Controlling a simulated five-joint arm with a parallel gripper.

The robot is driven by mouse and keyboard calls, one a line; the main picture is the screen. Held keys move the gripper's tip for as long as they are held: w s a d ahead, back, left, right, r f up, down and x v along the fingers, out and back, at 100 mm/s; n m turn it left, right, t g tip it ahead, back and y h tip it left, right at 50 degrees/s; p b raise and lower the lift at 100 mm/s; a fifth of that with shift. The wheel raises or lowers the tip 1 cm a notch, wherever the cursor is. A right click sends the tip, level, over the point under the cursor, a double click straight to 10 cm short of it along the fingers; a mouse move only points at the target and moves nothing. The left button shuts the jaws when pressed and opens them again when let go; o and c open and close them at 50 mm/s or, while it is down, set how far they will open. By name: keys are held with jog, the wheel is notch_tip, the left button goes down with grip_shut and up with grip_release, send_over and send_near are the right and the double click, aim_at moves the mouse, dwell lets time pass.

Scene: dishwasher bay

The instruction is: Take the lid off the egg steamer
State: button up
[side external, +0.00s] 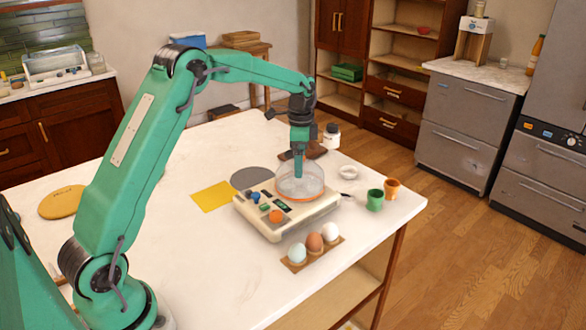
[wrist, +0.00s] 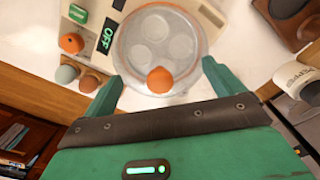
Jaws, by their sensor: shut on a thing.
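The egg steamer (side external: 262,226) is a cream box with buttons, an orange knob and an orange ring, standing on the white table. Its clear domed lid (side external: 312,186) sits over the ring; I cannot tell whether it touches the ring. The lid also shows in the wrist view (wrist: 127,42), with round shapes visible through it and an orange knob (wrist: 160,80) at its near side. My gripper (side external: 298,172) comes down from above onto the lid and is shut on it. In the wrist view, my two fingers (wrist: 163,70) flank the knob side. The steamer's display reads OFF (wrist: 107,37).
An egg holder (side external: 291,264) with three eggs stands in front of the steamer. A grey disc (side external: 252,178) and yellow cloth (side external: 213,196) lie to its left. A green cup (side external: 375,200), orange cup (side external: 391,188) and small white dish (side external: 347,172) stand right.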

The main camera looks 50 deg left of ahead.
jog(key=r, duration=0.3)
jog(key=shift+d+r, duration=0.2)
jog(key=shift+r, duration=0.1)
jog(key=s+d+r, duration=0.3)
jog(key=d+r, duration=0.3)
jog(key=d, duration=0.4)
jog(key=shift+s+d+r, duration=0.25)
jog(key=shift+s+d, duration=0.1)
jog(key=a+f, duration=0.4)
jog(key=a, duration=0.6)
jog(key=a+f, duration=0.3)
jog(key=a, duration=0.7)
jog(key=a+f, duration=0.4)
jog(key=a, duration=0.6)
jog(key=shift+s+f, duration=0.15)
jog(key=shift+f, duration=0.2)
jog(key=shift+f, duration=0.1)
jog(key=shift+f, duration=1.9)
jog(key=shift+f, duration=0.15)
